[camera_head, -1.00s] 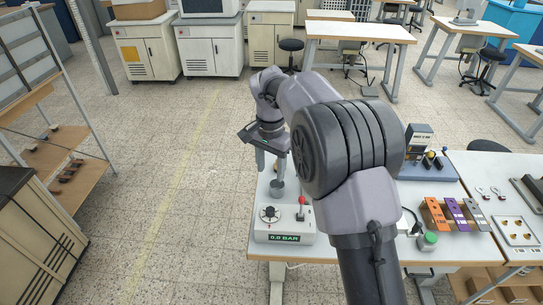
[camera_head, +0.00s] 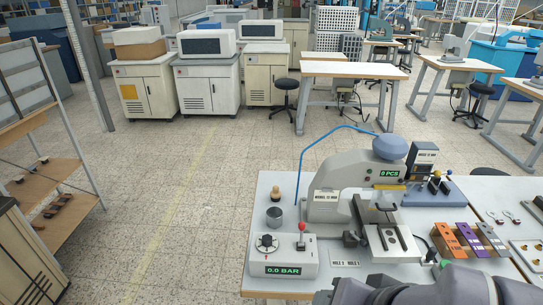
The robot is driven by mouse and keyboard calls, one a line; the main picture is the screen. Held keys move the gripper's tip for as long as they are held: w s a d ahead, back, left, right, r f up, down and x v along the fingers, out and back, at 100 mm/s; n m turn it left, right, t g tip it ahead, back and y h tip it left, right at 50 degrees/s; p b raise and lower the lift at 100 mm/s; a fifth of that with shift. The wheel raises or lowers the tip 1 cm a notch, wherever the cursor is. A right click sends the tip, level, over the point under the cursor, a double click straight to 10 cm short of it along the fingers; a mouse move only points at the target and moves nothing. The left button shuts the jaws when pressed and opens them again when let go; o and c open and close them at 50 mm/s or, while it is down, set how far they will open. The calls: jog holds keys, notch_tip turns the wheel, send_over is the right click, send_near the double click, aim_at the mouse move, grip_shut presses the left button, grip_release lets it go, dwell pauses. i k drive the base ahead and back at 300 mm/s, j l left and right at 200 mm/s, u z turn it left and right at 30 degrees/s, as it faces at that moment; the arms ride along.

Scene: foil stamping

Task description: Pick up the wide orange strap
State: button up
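The wide orange strap (camera_head: 447,241) lies at the right part of the workbench, the leftmost of three straps in a row. A purple strap (camera_head: 471,239) and a grey strap (camera_head: 492,238) lie beside it on the right. My arm (camera_head: 430,288) crosses the bottom right of the picture, just in front of the straps.
A stamping press (camera_head: 352,205) stands on the workbench left of the straps. A pressure box (camera_head: 282,257) reading 0.0 BAR, a grey cup (camera_head: 274,217) and a wooden-handled stamp (camera_head: 274,193) are at the left. A blue-based device (camera_head: 437,186) stands behind the straps.

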aim_at(456, 250)
jog(key=z, duration=0.8)
